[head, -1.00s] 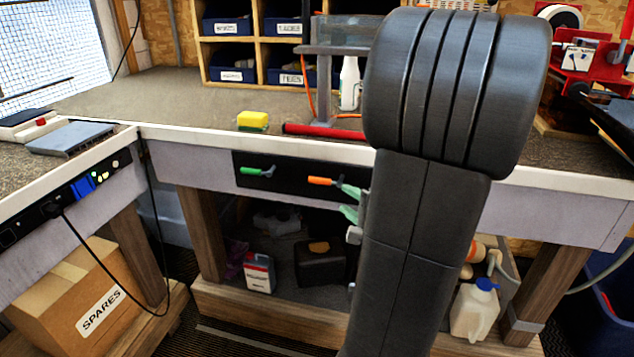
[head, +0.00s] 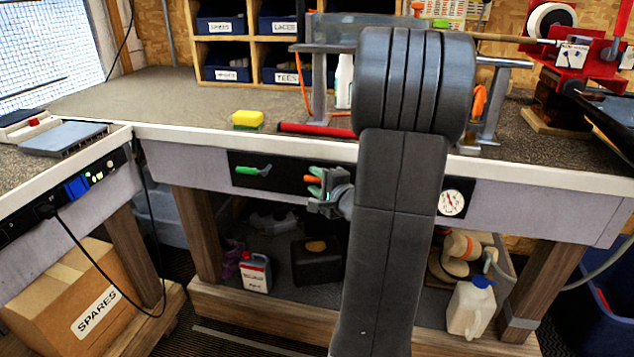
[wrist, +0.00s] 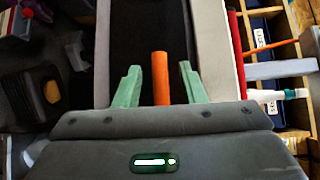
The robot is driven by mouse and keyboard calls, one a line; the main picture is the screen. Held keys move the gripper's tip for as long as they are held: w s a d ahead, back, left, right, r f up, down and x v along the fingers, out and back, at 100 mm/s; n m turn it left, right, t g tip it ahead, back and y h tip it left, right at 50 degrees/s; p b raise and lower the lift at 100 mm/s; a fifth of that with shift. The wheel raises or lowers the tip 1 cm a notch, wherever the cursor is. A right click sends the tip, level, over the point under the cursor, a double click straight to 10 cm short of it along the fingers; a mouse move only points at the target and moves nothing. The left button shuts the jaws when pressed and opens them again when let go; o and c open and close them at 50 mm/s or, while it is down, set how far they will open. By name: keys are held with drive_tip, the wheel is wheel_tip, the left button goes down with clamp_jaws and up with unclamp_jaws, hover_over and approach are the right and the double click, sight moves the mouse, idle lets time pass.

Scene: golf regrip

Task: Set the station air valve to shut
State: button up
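An orange lever handle (head: 310,179) and a green lever handle (head: 252,170) are on the black panel on the front of the bench. No label shows which is the station air valve. My gripper (head: 320,183) is at the orange handle and partly hides it. In the wrist view my gripper (wrist: 161,84) is open, its two pale green fingers on either side of the orange handle (wrist: 161,78), with a gap on each side. A round white gauge (head: 451,203) sits on the panel right of my arm. My arm hides the panel's middle.
A yellow sponge (head: 248,118) and a red bar (head: 318,130) lie on the bench top above the panel. A black case (head: 318,262) and a white jug (head: 470,308) stand on the shelf below. The space before the green handle is clear.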

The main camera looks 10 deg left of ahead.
clamp_jaws()
drive_tip(key=d+f+n+g+h+p, duration=0.3)
drive_tip(key=n+h+p, duration=0.5)
drive_tip(key=p, duration=2)
drive_tip(key=d+f+h, duration=0.1)
drive_tip(key=h, duration=0.4)
drive_tip(key=shift+s+f, duration=0.15)
drive_tip(key=shift+f, duration=0.1)
drive_tip(key=shift+d+f+h+p, duration=0.15)
drive_tip(key=shift+h+p, duration=0.15)
drive_tip(key=shift+p, duration=0.15)
